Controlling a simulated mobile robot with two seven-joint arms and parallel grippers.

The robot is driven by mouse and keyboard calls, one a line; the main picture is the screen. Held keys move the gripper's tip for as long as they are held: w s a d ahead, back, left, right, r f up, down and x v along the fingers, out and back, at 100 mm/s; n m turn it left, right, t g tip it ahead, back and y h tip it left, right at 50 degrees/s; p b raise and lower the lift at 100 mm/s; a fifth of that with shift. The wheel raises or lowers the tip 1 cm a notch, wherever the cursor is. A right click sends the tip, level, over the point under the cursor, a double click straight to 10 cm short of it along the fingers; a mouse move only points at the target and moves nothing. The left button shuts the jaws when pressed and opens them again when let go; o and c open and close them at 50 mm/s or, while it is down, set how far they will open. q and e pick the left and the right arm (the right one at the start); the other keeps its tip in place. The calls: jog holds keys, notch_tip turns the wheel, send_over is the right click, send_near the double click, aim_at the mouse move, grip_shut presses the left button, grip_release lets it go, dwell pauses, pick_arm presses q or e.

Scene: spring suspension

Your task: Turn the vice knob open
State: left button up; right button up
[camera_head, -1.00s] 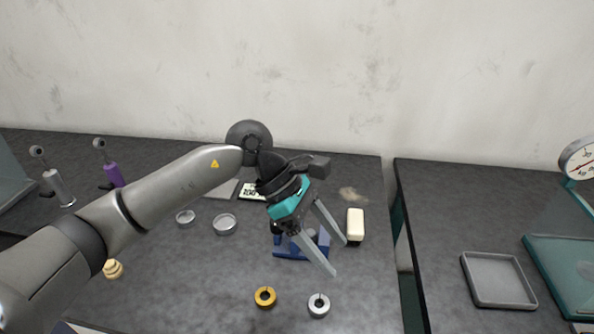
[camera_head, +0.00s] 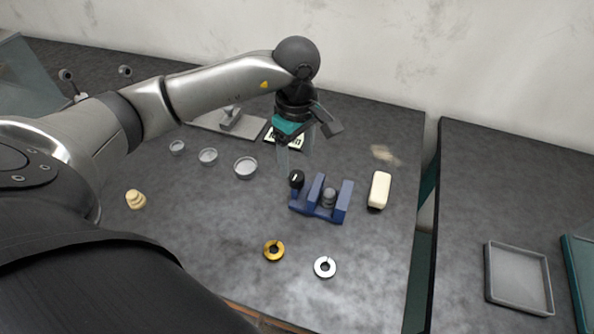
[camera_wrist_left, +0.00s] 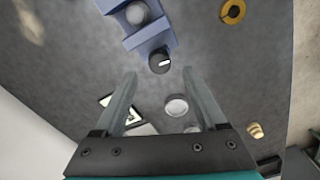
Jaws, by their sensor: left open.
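The blue vice (camera_head: 344,200) stands on the dark table in the head view, with a grey rounded piece (camera_head: 329,196) between its blocks. Its black knob (camera_head: 296,179) with a white mark is on the left end. My left gripper (camera_head: 294,162) is open and points down, just behind and above the knob, with nothing between its fingers. In the left wrist view the knob (camera_wrist_left: 159,61) lies roughly in line with the gap between the open fingertips (camera_wrist_left: 160,74), and contact is not visible. The blue vice (camera_wrist_left: 150,35) is beyond it. My right gripper is out of view.
A cream block (camera_head: 379,190) stands right of the vice. A gold ring (camera_head: 274,250) and a silver ring (camera_head: 325,267) lie in front. Several round dishes (camera_head: 245,168) and a small display (camera_head: 285,141) are left and behind. A gap separates the right table with its tray (camera_head: 519,278).

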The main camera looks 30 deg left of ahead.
aim_at(297, 175)
pick_arm(q)
jog(key=shift+f, duration=2.8)
grip_shut()
